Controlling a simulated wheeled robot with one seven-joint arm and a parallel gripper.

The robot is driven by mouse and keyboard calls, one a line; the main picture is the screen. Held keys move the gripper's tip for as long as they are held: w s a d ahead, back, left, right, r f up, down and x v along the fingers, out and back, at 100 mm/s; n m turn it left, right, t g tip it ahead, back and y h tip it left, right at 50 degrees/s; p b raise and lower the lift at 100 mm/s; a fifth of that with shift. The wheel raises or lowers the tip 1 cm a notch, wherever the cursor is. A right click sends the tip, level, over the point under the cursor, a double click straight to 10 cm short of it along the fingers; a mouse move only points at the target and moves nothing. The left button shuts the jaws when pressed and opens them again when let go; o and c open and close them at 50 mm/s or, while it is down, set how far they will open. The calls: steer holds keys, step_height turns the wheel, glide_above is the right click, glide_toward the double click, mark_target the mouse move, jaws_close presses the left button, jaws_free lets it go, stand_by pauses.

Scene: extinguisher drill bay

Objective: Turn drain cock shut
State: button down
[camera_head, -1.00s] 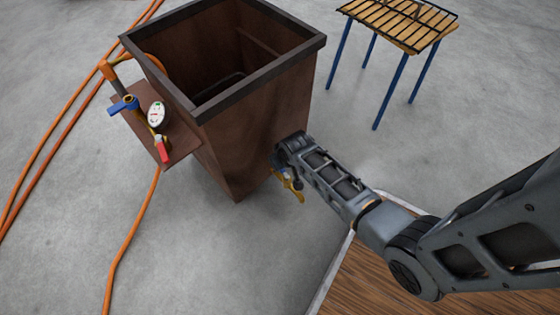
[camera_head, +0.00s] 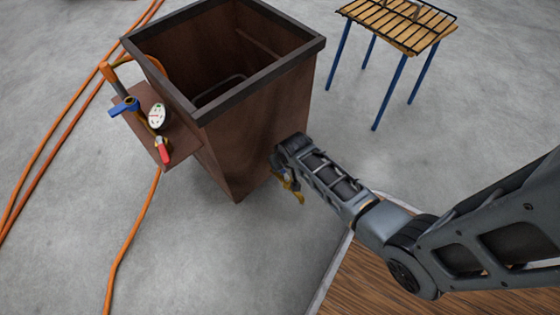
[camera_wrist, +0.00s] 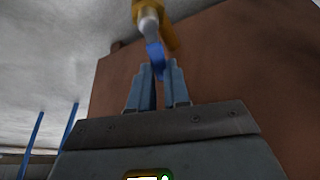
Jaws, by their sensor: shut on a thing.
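The drain cock (camera_head: 297,195) is a brass fitting low on the right face of the brown tank, mostly hidden behind my wrist in the head view. In the wrist view its brass body (camera_wrist: 170,32) and pale stem show at the top, with its blue handle (camera_wrist: 154,55) below them. My gripper (camera_wrist: 159,72) is shut on the blue handle, whose end lies between the two fingers. In the head view my gripper (camera_head: 286,178) is close beside the tank and its fingers are hardly visible. The handle's angle to the body is hard to tell.
The open brown tank (camera_head: 262,140) stands on a concrete floor. A side shelf (camera_head: 182,142) carries a blue-handled valve (camera_head: 123,106), a gauge (camera_head: 157,115) and a red handle (camera_head: 163,150). Orange hoses (camera_head: 122,245) run at the left. A slatted blue-legged table (camera_head: 405,35) stands behind.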

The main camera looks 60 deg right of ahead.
steer(key=shift+s+d+m+g+h+p, duration=0.35)
steer(key=shift+s+m+g, duration=0.5)
steer(key=shift+m, duration=1.6)
steer(key=shift+s+d+m+g+h+p, duration=0.4)
steer(key=shift+s+m+g, duration=0.45)
steer(key=shift+m, duration=1.65)
steer(key=shift+s+d+m+g+h+p, duration=0.2)
steer(key=shift+s+m+g+p, duration=0.5)
steer(key=shift+m, duration=1.75)
steer(key=shift+s, duration=0.15)
steer(key=c, duration=1.1)
jaws_free()
steer(key=shift+g, duration=0.3)
steer(key=shift+p+v, duration=1.75)
steer(key=shift+v, duration=2.1)
